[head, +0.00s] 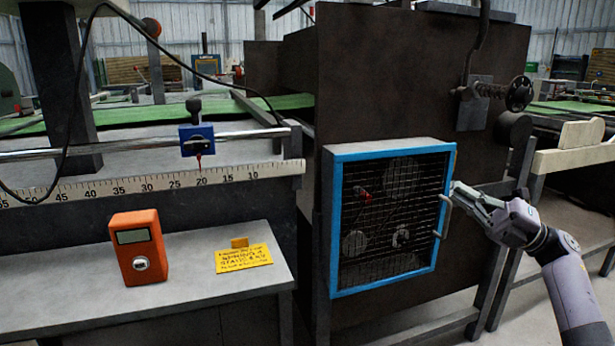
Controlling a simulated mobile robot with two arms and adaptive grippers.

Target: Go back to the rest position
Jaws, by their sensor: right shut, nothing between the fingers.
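My right gripper (468,199) is at the right of the picture, its arm coming in from the lower right. Its fingers are shut with nothing between them. The fingertips are close to the silver handle (445,215) on the right side of a blue-framed mesh door (334,225). I cannot tell whether they touch the handle. The mesh door is on the front of a dark brown machine (400,70) and looks closed. Rollers or wheels and a small red part show behind the mesh. My left gripper is not in view.
A grey table (200,245) at left holds an orange device (139,247) and a yellow sign (243,258). Behind it runs a ruler (130,186) and a rail with a blue slider (197,140). A handwheel (519,93) sticks out above the gripper. Bare floor shows at lower right.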

